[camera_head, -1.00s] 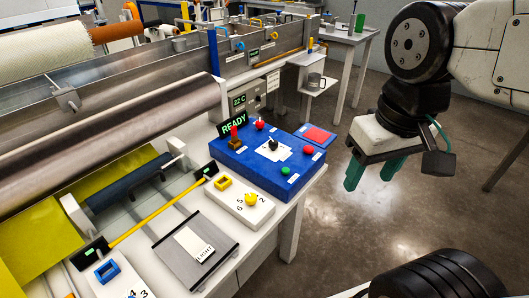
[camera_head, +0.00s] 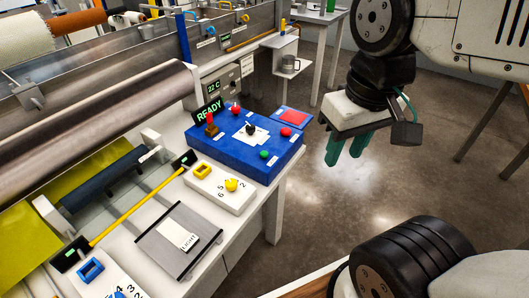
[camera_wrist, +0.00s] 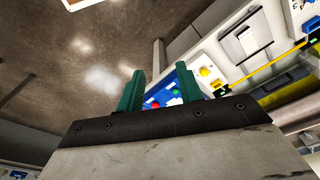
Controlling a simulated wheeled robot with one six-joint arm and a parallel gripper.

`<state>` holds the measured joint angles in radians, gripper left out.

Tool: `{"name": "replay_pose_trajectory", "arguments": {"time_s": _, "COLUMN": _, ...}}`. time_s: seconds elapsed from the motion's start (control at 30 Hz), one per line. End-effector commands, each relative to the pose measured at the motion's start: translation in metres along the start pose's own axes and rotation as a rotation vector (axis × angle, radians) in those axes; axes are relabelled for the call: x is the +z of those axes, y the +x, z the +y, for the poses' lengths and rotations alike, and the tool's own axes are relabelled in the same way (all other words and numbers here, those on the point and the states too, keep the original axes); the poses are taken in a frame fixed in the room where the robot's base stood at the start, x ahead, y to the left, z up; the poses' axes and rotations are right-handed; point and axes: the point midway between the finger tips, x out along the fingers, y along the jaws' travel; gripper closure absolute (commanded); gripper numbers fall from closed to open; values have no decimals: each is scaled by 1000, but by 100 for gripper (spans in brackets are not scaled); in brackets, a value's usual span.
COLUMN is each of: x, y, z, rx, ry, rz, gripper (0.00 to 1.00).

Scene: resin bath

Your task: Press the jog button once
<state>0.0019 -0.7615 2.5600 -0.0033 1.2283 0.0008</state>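A blue control panel (camera_head: 232,150) sits at the right end of the white bench. It carries a green button (camera_head: 264,154), a red button (camera_head: 286,132), another red knob (camera_head: 235,109), a black knob (camera_head: 250,129) on a white plate and a red lever (camera_head: 210,120). The small labels are unreadable, so I cannot tell which control is the jog button. My gripper (camera_head: 346,158) is open and empty, right of the panel and apart from it. In the wrist view, the panel (camera_wrist: 158,98) and the green button (camera_wrist: 175,91) show between and beside my green fingers (camera_wrist: 160,70).
A white block with a yellow knob (camera_head: 231,184) lies in front of the panel. A grey plate marked LIGHT (camera_head: 178,240) is nearer. A READY display (camera_head: 209,111) stands behind the panel. Open floor (camera_head: 330,220) lies right of the bench.

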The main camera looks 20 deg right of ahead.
Motion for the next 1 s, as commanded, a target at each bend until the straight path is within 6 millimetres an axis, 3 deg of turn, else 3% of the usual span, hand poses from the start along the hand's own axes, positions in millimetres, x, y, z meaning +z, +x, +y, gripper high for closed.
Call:
{"name": "replay_pose_trajectory", "arguments": {"time_s": 0.03, "x": 0, "y": 0, "z": 0, "rx": 0, "ry": 0, "rz": 0, "gripper": 78}}
{"name": "replay_pose_trajectory", "arguments": {"time_s": 0.1, "x": 0, "y": 0, "z": 0, "rx": 0, "ry": 0, "rz": 0, "gripper": 98}}
{"name": "replay_pose_trajectory", "arguments": {"time_s": 0.13, "x": 0, "y": 0, "z": 0, "rx": 0, "ry": 0, "rz": 0, "gripper": 100}}
{"name": "replay_pose_trajectory", "arguments": {"time_s": 1.0, "x": 0, "y": 0, "z": 0, "rx": 0, "ry": 0, "rz": 0, "gripper": 100}}
